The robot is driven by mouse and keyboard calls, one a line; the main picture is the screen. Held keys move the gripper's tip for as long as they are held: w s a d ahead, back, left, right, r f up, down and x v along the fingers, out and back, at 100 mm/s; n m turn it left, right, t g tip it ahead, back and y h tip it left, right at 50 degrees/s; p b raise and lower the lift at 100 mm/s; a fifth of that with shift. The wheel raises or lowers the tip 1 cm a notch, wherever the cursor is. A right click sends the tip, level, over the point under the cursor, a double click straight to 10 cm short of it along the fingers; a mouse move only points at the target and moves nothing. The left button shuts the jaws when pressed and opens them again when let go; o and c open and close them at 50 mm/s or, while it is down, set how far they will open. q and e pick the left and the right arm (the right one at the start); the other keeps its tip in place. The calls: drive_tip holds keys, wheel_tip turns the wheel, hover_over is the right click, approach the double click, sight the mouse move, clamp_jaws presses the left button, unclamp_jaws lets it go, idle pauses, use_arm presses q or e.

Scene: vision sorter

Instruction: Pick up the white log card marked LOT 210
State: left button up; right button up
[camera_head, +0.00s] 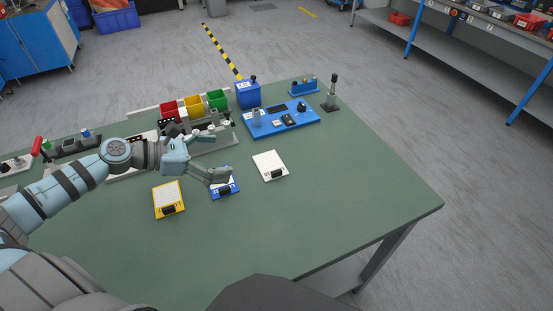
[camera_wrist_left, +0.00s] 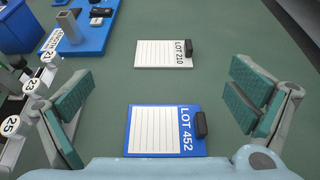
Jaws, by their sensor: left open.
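The white log card (camera_head: 269,164) lies flat on the green table in the head view, right of my left gripper. In the left wrist view the white card marked LOT 210 (camera_wrist_left: 160,54) lies farther out, with a black clip on its right edge. A blue card marked LOT 452 (camera_wrist_left: 150,130) lies nearer, between and below the open fingers; in the head view the blue card (camera_head: 229,192) is partly hidden under my left gripper (camera_head: 222,177). My left gripper (camera_wrist_left: 162,107) is open and empty above the table. My right gripper is not in view.
A yellow card (camera_head: 168,195) lies left of the blue one. A blue tray (camera_head: 262,130) with small parts stands behind the white card. Red, yellow and green bins (camera_head: 194,105) stand at the back. The table's right side is clear.

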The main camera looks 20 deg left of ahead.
sight(265, 166)
use_arm(q)
drive_tip(key=x, duration=0.3)
drive_tip(key=d+b+x, duration=0.1)
drive_tip(key=x, duration=0.1)
drive_tip(key=shift+s+r, duration=0.25)
drive_tip(key=x, duration=0.2)
drive_tip(key=f+x, duration=0.1)
drive_tip(key=x, duration=0.2)
drive_tip(key=b+x, duration=0.1)
drive_tip(key=x, duration=0.2)
drive_tip(key=shift+a+f, duration=0.3)
drive_tip(key=shift+s, duration=0.15)
clamp_jaws()
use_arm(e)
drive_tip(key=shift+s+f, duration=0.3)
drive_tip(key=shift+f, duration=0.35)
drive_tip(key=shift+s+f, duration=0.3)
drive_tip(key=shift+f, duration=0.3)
